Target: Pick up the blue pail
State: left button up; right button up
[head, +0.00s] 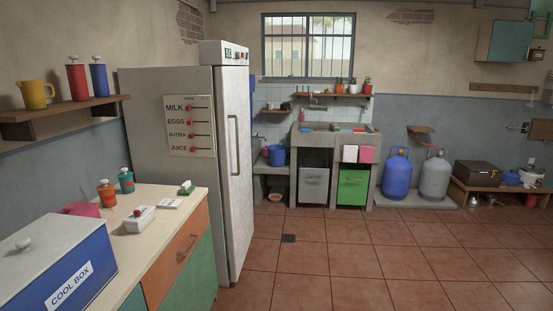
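A blue pail (276,156) stands upright on a low ledge at the left of the concrete sink unit, across the room near the back wall. It looks small from here, and its handle and contents cannot be made out. Neither of my grippers is in the head view.
A tall grey fridge (237,150) stands left of the pail. A counter (165,215) with a blue cool box (65,275) and bottles is at the near left. Gas cylinders (397,175) stand right of the sink (335,138). The tiled floor (340,255) in the middle is clear.

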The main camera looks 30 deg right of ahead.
aim_at(278, 153)
jog(key=z, duration=1.3)
